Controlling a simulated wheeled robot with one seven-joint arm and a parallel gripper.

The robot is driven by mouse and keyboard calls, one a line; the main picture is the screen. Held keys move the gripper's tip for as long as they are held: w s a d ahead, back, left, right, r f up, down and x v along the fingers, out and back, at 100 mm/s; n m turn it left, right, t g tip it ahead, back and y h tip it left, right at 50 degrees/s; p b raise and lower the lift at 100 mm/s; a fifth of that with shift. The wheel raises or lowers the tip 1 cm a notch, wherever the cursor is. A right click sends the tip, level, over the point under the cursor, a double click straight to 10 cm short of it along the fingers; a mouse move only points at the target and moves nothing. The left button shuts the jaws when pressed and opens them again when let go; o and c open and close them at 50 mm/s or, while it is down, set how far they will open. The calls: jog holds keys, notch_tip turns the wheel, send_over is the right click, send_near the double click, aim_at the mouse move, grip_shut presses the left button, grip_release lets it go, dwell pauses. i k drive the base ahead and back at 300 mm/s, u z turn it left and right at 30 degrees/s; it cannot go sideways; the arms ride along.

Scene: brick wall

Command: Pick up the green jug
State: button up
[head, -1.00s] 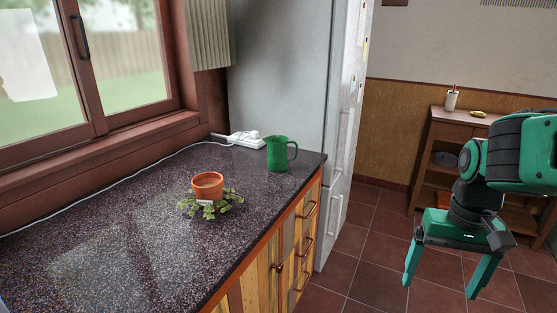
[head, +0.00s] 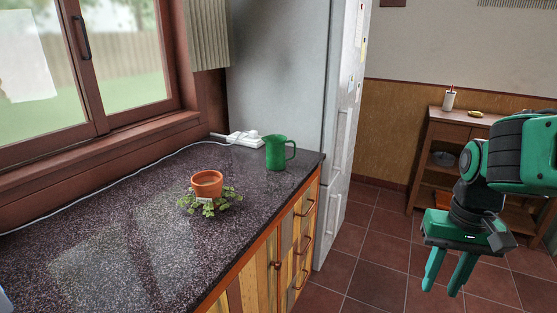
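The green jug (head: 276,153) stands upright on the dark speckled countertop (head: 120,225), near its far right corner. Its handle points right. My gripper (head: 441,287) hangs at the right of the view, over the tiled floor and well to the right of the jug. Its two green fingers point down, with a gap between them and nothing in it.
A terracotta pot (head: 207,184) with leafy greenery around its base stands in front of the jug. A white power strip (head: 239,139) and cable lie behind the jug. A fridge (head: 290,80) rises beyond the counter. A wooden shelf (head: 450,130) stands at back right.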

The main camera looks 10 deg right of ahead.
aim_at(275, 144)
jog(key=z, duration=0.5)
jog(key=k, duration=1.05)
jog(key=z, duration=0.85)
jog(key=i, duration=1.35)
jog(key=u, duration=0.75)
jog(key=i, duration=0.85)
jog(key=u, duration=0.9)
jog(key=i, duration=0.25)
jog(key=u, duration=0.1)
